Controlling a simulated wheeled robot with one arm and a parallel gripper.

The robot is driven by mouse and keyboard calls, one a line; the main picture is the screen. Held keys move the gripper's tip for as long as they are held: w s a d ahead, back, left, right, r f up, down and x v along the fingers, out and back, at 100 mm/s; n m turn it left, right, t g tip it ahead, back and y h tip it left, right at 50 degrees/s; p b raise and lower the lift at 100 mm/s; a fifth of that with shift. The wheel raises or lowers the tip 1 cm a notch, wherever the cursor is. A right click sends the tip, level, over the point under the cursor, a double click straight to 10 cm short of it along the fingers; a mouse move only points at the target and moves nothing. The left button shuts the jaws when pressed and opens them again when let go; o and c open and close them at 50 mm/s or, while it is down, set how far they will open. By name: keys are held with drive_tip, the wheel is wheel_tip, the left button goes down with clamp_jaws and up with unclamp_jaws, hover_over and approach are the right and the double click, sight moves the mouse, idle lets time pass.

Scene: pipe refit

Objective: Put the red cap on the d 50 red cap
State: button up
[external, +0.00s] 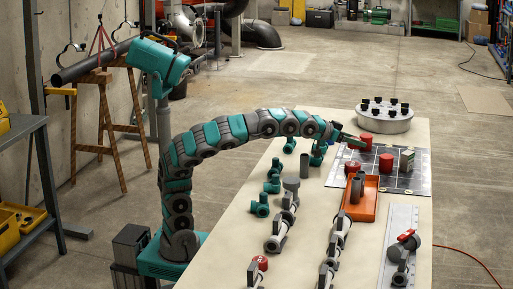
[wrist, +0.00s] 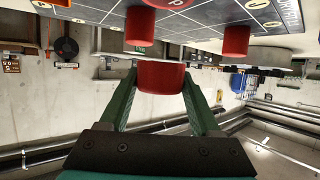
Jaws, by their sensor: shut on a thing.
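My gripper (wrist: 159,92) is shut on a red cap (wrist: 161,77), with one green finger on each side of it in the wrist view. In the external view my gripper (external: 352,140) is at the far part of the table, with the held red cap (external: 366,141) at its tip. Two other red caps, one nearer (external: 352,168) and one to the right (external: 386,163), stand on the dark marked board (external: 408,183). In the upside-down wrist view red pieces show on the board (wrist: 140,25) (wrist: 235,40). I cannot read which marking is d 50.
An orange tray (external: 362,206) with grey pipe pieces is in front. Several teal and grey fittings line the table's left side.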

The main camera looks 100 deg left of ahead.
sight(353, 163)
drive_tip(key=shift+f, duration=3.1)
drive_tip(key=shift+f, duration=0.15)
drive_tip(key=o, duration=1.3)
drive_tip(key=shift+r, duration=0.2)
drive_tip(key=b+v, duration=0.1)
drive_tip(key=v, duration=1.1)
drive_tip(key=shift+d, duration=0.15)
drive_tip(key=shift+f, duration=0.1)
